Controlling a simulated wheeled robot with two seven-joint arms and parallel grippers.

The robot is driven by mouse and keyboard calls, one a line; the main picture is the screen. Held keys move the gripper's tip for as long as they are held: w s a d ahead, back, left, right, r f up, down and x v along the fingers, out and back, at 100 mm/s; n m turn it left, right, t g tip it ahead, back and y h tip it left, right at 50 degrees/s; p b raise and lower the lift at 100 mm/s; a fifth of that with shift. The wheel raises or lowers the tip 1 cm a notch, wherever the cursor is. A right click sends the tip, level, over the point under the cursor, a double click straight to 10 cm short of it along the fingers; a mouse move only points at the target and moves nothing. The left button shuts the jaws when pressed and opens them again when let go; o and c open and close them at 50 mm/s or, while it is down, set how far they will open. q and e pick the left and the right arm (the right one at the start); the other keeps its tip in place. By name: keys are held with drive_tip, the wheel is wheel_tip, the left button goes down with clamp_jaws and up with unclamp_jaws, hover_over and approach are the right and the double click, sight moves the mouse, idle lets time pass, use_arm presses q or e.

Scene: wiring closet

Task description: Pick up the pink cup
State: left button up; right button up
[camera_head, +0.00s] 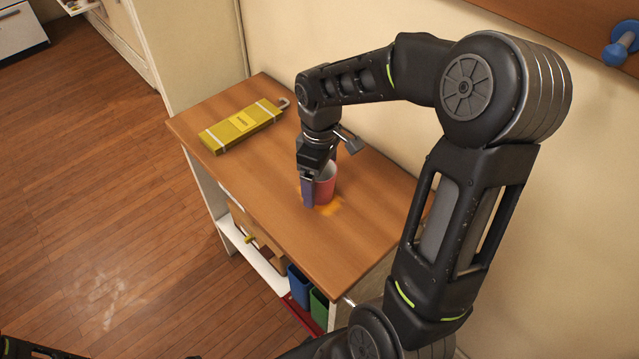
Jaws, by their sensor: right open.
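The pink cup (326,185) stands upright on the wooden tabletop, on an orange patch. My right gripper (322,182) points down at the cup from above. Its jaws are open, with one purple-tipped finger in front of the cup's left side and the other mostly hidden behind the cup. I cannot tell whether the fingers touch it. The cup's left part is covered by the near finger. My left gripper is not in view.
A yellow box-like item (240,125) with white bands lies at the table's far left. A wall stands along the table's back right. Blue (299,284) and green (319,307) containers sit on the lower shelf. The tabletop (250,190) left of the cup is clear.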

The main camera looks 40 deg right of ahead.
idle(0.3)
drive_tip(key=c, duration=1.4)
drive_tip(key=shift+c, duration=0.2)
wheel_tip(320, 180, up, 10)
idle(0.4)
